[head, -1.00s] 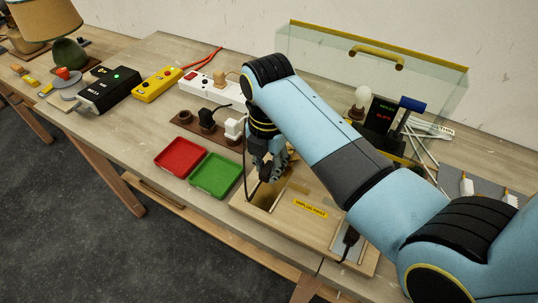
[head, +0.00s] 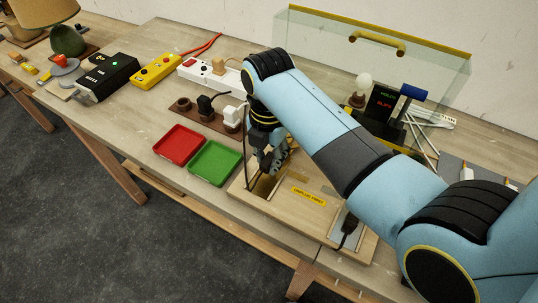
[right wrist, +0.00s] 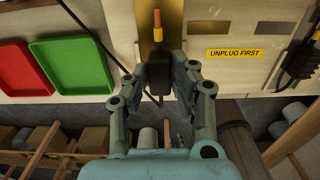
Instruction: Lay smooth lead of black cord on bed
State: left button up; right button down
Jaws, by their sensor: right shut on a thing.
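My right gripper (head: 272,162) is over the wooden board, at its brass-lined opening (head: 264,187). In the right wrist view my right gripper (right wrist: 160,72) is shut on a black piece, which looks like the black cord's lead (right wrist: 159,71). A yellow band and an orange-brown tip extend from it, over a brass-coloured strip (right wrist: 147,28) that looks like the bed. I cannot tell whether the lead touches the strip. A black cord with a thick plug-like part (head: 348,232) lies at the board's right end; it also shows in the right wrist view (right wrist: 298,62). My left gripper is not in view.
A red tray (head: 180,145) and a green tray (head: 215,163) lie left of the board. An "UNPLUG FIRST" label (head: 308,196) is on the board. Behind stand a socket rail (head: 206,115), a white power strip (head: 208,74) and a clear screen (head: 330,45).

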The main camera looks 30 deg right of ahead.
jog(key=shift+f, duration=0.8)
dwell(0.4)
jog(key=shift+f, duration=0.6)
jog(key=shift+f, duration=0.1)
jog(key=shift+f, duration=0.3)
jog(key=shift+f, duration=0.15)
dwell(0.6)
jog(key=c, duration=1)
grip_release()
jog(key=shift+c, duration=0.2)
